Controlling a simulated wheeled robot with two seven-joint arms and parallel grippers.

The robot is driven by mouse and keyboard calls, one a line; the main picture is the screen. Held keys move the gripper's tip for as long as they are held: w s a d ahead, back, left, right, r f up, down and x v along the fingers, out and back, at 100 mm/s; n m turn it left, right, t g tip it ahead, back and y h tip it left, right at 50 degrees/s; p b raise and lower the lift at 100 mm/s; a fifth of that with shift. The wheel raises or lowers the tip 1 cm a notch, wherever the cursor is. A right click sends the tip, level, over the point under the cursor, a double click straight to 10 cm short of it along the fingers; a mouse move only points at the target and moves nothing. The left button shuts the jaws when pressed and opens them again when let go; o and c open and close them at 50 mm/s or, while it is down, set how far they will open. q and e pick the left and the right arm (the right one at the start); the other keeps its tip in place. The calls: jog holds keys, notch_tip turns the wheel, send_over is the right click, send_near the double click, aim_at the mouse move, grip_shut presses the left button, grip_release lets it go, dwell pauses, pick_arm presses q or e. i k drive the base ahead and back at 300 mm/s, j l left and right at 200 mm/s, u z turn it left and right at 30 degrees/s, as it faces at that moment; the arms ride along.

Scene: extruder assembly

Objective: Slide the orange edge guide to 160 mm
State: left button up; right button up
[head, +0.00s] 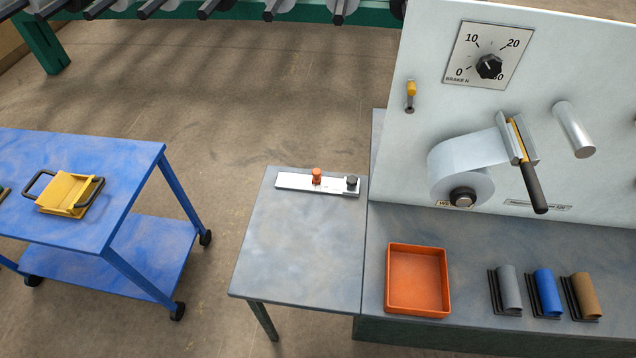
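The orange edge guide (317,176) stands upright on a pale flat rail (295,181) at the back of the grey side table. It sits near the middle of the rail. A dark knob (352,181) is at the rail's right end. Marks on the rail are too small to read, so the guide's setting cannot be told. Neither of my grippers shows in the head view.
An orange tray (388,290) and several small rolls, one blue (547,291), lie on the bench at right. A white panel (440,100) with a brake dial (489,66) and film roll rises behind. A blue cart (120,160) stands left. The side table's front (300,250) is clear.

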aim_at(316, 172)
jog(key=k+l, duration=0.1)
jog(key=l, duration=0.85)
jog(key=l+z, duration=0.1)
jog(key=l, duration=0.85)
jog(key=k, duration=0.05)
